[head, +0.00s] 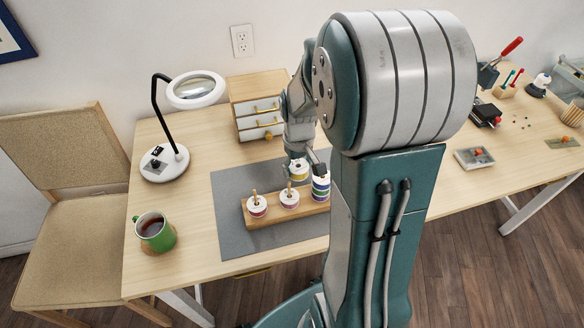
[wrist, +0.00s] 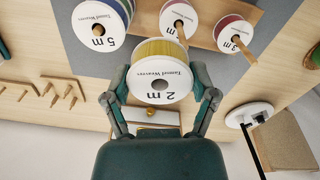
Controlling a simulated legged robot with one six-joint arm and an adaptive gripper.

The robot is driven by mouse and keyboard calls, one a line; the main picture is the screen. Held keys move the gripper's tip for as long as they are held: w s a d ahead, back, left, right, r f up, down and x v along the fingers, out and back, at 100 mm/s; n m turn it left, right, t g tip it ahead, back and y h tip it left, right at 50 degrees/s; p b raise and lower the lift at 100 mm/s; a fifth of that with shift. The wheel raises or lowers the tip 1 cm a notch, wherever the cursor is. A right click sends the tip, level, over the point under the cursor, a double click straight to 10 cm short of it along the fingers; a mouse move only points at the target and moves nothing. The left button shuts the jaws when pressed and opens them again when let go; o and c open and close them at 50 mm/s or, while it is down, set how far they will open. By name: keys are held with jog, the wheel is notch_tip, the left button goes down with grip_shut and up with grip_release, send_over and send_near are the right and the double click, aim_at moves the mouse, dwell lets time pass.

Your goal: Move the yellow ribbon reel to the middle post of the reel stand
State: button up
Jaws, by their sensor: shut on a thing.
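The yellow ribbon reel (wrist: 160,80), with a white face marked 2 m, sits between the fingers of my gripper (wrist: 161,92), which is shut on it. In the head view the yellow reel (head: 298,170) is just behind the wooden reel stand (head: 272,219), with my gripper (head: 300,158) partly hiding it. The stand's middle post (wrist: 181,31) pokes through a reel (head: 289,198) with a white face. The left post carries a reddish reel (head: 257,206). The right end carries a taller stack of purple, green and blue reels (head: 321,187); no post tip shows above it.
The stand lies on a grey mat (head: 228,235). A drawer cabinet (head: 258,103) stands behind, a magnifier lamp (head: 165,160) at the back left, and a green mug (head: 155,232) at the front left. Tools and a small tray (head: 474,160) are on the right.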

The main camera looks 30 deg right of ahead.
jog(key=shift+d, duration=0.1)
jog(key=shift+a, duration=1)
jog(key=shift+a, duration=0.1)
jog(key=shift+a, duration=0.85)
jog(key=shift+d, duration=0.5)
jog(key=shift+f, duration=2.25)
dwell(0.4)
